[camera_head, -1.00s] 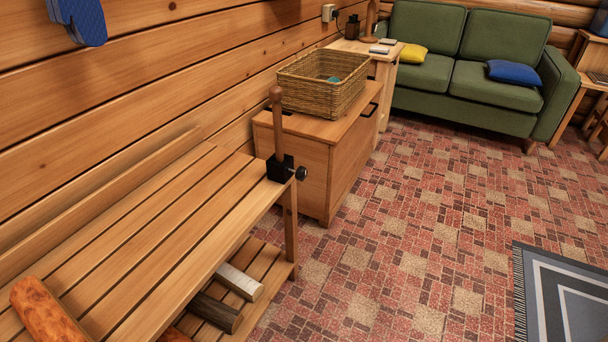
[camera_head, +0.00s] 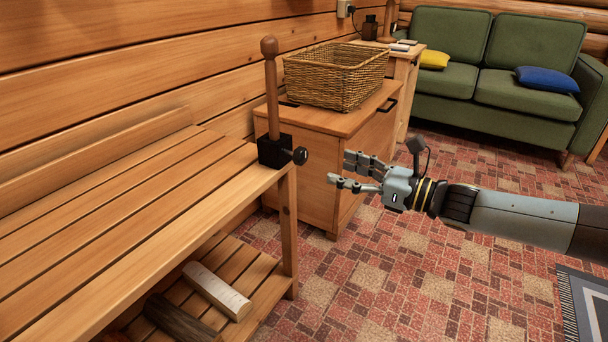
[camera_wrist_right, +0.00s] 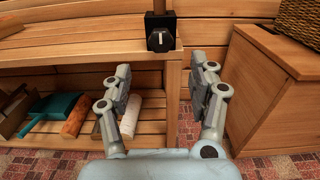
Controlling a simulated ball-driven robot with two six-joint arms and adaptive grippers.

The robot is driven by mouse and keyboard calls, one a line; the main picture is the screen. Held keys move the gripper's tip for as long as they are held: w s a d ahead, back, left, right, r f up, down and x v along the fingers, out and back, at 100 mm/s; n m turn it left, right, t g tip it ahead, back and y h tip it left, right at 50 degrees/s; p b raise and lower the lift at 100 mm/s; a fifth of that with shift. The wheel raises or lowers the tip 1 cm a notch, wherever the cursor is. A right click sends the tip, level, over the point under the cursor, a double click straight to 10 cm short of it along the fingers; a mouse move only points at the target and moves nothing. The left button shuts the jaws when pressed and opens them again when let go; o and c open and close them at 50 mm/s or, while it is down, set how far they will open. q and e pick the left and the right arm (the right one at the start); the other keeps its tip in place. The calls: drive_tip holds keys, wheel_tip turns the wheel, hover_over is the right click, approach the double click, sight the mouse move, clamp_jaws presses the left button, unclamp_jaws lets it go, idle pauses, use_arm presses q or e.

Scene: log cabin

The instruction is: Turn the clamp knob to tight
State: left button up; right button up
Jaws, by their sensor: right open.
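The black clamp knob (camera_head: 300,155) sticks out from the right side of a black clamp block (camera_head: 273,151) at the bench's end. A wooden post (camera_head: 271,85) stands upright in the block. In the right wrist view the knob (camera_wrist_right: 160,39) faces the camera, above and between the fingers. My right gripper (camera_head: 346,171) is open and empty, a short way right of the knob and slightly lower, not touching it. In the right wrist view its two fingers (camera_wrist_right: 164,80) are spread apart. My left gripper is not in view.
The slatted bench (camera_head: 130,195) has a lower shelf with a pale log (camera_head: 217,290) and a dark log (camera_head: 181,318). A wooden chest (camera_head: 350,150) bearing a wicker basket (camera_head: 336,76) stands behind my right gripper. The tiled floor to the right is mostly clear.

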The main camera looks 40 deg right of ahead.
sight(306, 158)
drive_tip(key=b+x, duration=0.3)
drive_tip(key=x, duration=0.6)
drive_tip(key=shift+w, duration=0.3)
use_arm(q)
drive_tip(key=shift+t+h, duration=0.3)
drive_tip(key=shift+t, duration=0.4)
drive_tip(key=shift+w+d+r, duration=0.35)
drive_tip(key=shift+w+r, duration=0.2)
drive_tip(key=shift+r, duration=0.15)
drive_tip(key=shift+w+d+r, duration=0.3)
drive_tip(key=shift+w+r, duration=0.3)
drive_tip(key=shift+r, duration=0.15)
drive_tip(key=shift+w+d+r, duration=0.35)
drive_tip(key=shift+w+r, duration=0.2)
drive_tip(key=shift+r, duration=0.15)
use_arm(e)
drive_tip(key=shift+w+a, duration=0.25)
drive_tip(key=shift+w, duration=0.3)
clamp_jaws()
